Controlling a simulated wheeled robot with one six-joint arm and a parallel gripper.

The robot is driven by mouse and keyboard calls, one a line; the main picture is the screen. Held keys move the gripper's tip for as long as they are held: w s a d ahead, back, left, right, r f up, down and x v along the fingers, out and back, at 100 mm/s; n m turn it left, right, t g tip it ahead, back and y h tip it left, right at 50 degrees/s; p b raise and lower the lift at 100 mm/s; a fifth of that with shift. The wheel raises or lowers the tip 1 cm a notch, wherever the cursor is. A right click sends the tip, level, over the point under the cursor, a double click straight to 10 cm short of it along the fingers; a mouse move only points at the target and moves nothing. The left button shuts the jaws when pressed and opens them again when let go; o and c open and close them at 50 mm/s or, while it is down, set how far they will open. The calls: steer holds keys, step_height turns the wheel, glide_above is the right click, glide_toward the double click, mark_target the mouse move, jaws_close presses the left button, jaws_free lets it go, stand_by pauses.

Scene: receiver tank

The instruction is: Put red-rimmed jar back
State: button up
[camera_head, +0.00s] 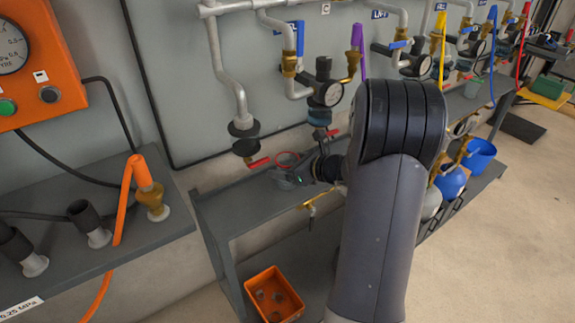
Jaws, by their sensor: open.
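The red-rimmed jar (286,160) shows as a red ring with a small greyish body below it. It appears upright on the grey shelf (235,205) under the pipes. My gripper (303,172) is at the jar's right side, low over the shelf, and is open. The fingertips are small and dark, and I cannot tell whether they touch the jar or reach around it. My arm covers the shelf to the right of the gripper.
A red-handled valve (246,150) hangs just left of the jar. A brass tap (310,210) sits at the shelf's front edge. An orange bin (273,296) stands below. Pipes and gauges line the wall above. Open floor lies at right.

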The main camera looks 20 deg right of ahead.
steer(key=shift+r, duration=0.15)
steer(key=shift+s+d+r, duration=0.1)
steer(key=shift+r, duration=0.1)
steer(key=p+v, duration=0.3)
steer(key=v, duration=0.8)
steer(key=shift+s+d, duration=0.2)
steer(key=shift+s, duration=0.1)
steer(key=b+x, duration=0.3)
steer(key=x, duration=0.9)
steer(key=shift+a+f, duration=0.1)
steer(key=shift+a, duration=0.05)
steer(key=shift+w+r+p, duration=0.1)
steer(key=shift+r+p, duration=0.2)
steer(key=shift+s+r+p, duration=0.25)
steer(key=shift+r+p, duration=0.25)
steer(key=shift+r, duration=0.55)
steer(key=shift+f, duration=0.15)
